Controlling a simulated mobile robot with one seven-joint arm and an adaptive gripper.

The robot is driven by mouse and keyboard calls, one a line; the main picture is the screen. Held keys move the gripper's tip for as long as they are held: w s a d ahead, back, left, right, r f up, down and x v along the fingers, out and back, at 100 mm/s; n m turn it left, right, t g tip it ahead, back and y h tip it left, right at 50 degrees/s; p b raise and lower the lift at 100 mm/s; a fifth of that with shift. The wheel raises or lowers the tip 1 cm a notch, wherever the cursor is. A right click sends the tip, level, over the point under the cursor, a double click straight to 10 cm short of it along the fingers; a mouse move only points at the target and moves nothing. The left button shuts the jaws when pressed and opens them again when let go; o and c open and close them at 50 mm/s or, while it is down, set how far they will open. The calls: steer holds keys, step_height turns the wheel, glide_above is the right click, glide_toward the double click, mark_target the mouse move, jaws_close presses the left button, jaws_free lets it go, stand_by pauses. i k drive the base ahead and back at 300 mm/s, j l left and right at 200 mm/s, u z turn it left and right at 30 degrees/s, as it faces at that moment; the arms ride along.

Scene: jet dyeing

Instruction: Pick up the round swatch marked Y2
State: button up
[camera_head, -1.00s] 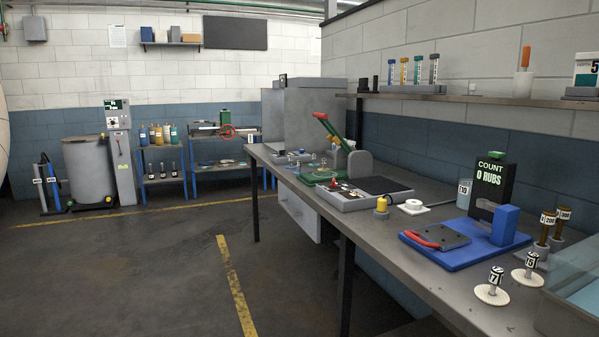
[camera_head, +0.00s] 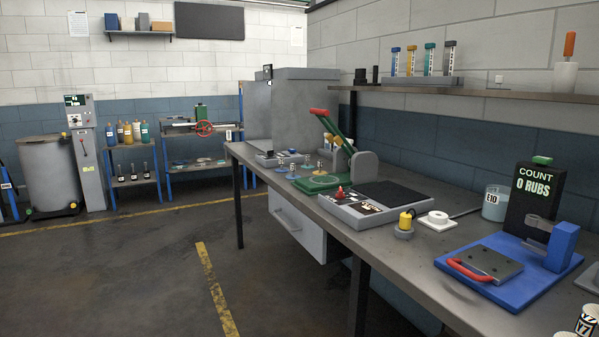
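No label reading Y2 can be made out. Several small round pieces with knobs (camera_head: 292,167) sit on the bench around the green press (camera_head: 322,182), too small to read. A white round piece with a black-and-white label that seems to read Y7 (camera_head: 586,322) is cut off at the lower right corner. My gripper is not in view.
The long grey bench (camera_head: 420,262) runs along the right wall. Open floor (camera_head: 130,270) lies left.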

mark_target(293, 176)
steer(key=i+j+z, duration=0.1)
steer(key=i+j, duration=0.2)
steer(key=i+j+z, duration=0.1)
steer(key=i+j, duration=0.2)
steer(key=i+j+z, duration=0.1)
steer(key=i+j, duration=0.15)
steer(key=j, duration=0.2)
steer(key=i+j+z, duration=0.1)
steer(key=i+j, duration=0.15)
steer(key=i+j+z, duration=0.1)
steer(key=i+j, duration=0.15)
steer(key=j, duration=0.3)
steer(key=i+j+z, duration=0.15)
steer(key=j, duration=0.25)
steer(key=i+j+z, duration=0.1)
steer(key=i+j, duration=0.2)
steer(key=j, duration=0.15)
steer(key=i+j+z, duration=0.1)
steer(key=j, duration=0.35)
steer(key=i, duration=0.05)
